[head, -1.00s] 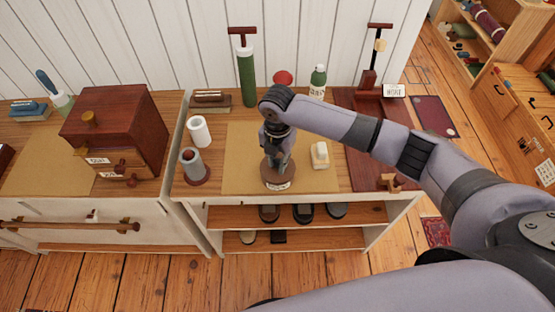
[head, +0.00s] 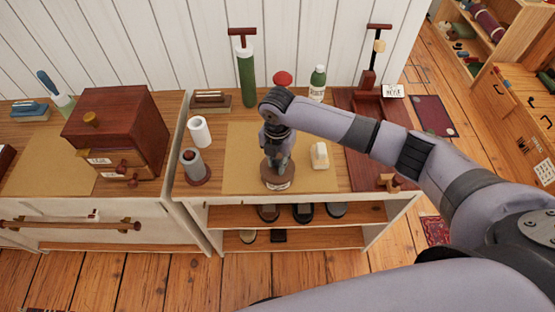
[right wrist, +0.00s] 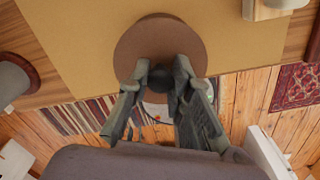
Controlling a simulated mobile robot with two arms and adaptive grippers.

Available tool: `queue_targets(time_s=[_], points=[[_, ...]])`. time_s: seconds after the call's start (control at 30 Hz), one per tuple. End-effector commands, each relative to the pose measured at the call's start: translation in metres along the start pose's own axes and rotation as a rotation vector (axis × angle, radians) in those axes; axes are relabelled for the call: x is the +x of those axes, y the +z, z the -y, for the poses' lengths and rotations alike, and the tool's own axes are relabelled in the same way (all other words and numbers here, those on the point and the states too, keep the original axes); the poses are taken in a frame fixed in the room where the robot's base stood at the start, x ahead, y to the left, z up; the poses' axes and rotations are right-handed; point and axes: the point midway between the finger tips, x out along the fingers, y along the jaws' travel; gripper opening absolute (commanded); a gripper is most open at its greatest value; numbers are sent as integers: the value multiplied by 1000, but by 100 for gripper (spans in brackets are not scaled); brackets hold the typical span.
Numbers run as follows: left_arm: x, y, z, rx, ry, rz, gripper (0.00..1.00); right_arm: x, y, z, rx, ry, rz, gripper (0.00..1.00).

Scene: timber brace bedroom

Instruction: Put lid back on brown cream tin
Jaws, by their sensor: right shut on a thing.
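The brown cream tin (head: 277,181), a round brown tin with a white label on its front, stands on the tan mat near the front of the middle cabinet. My right gripper (head: 277,160) points down directly over it. In the right wrist view the fingertips (right wrist: 163,78) are shut on a dark knob at the middle of a round brown lid (right wrist: 150,38). The lid covers what lies below it. I cannot tell whether it rests fully on the tin or sits just above it. My left gripper is not in view.
The tan mat (head: 240,145) has free room left of the tin. A white-topped block (head: 320,156) stands close on the right. A grey cylinder on a dark red base (head: 194,167) and a white roll (head: 199,131) stand left. A green bottle (head: 318,83) is behind.

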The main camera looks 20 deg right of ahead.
Motion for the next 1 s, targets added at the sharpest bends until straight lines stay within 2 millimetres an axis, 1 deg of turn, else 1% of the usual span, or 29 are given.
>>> queue_targets(time_s=[0.53, 1.0], points=[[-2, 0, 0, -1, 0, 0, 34, 1, 0, 0, 0, 0, 0, 0], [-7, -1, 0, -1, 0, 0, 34, 2, 0, 0, 0, -1, 0, 0]])
